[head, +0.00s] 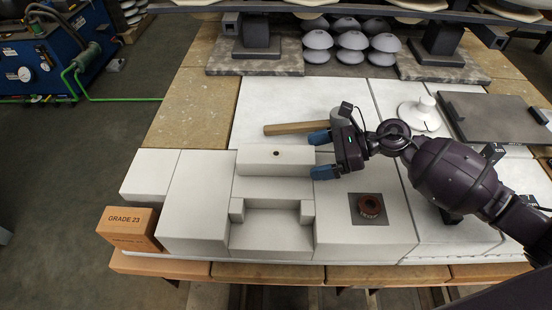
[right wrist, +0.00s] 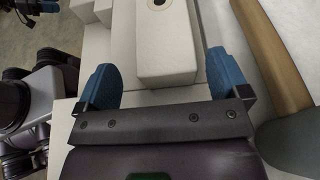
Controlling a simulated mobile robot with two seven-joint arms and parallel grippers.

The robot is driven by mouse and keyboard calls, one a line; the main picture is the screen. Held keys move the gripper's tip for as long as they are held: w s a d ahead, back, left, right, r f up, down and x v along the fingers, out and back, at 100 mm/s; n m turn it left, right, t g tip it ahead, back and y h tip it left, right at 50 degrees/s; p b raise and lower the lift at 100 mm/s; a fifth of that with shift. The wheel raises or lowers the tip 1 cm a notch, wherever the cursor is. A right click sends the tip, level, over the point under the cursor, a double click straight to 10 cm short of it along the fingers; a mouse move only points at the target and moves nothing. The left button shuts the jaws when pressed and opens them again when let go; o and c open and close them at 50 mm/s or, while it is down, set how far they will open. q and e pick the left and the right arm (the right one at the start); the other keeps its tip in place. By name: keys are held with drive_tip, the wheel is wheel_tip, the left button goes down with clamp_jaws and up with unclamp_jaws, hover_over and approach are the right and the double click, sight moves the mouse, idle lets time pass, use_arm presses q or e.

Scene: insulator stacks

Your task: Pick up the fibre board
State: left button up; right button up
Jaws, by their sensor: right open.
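The fibre board appears to be the long white block with a small dark hole (head: 262,160); it lies flat on the white blocks at the middle of the bench. It also shows in the right wrist view (right wrist: 166,55), its near end between the fingers. My right gripper (head: 319,155) is open at the block's right end, its two blue fingers on either side with gaps, apparently not touching it. The right gripper also shows in the right wrist view (right wrist: 161,78).
A wooden-handled tool (head: 290,128) lies just behind the block, close to the right gripper's far finger. A white disc-shaped piece (head: 420,114) and a grey slab (head: 495,122) are at right. Grey insulator stacks (head: 352,41) stand behind.

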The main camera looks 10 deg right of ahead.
sight(301, 159)
drive_tip(key=x, duration=0.3)
drive_tip(key=shift+w+a+f, duration=0.1)
drive_tip(key=shift+w+f, duration=0.25)
drive_tip(key=shift+f, duration=0.1)
drive_tip(key=shift+w+a+f, duration=0.1)
drive_tip(key=shift+a+f, duration=0.05)
drive_tip(key=shift+a, duration=0.25)
drive_tip(key=shift+c, duration=0.2)
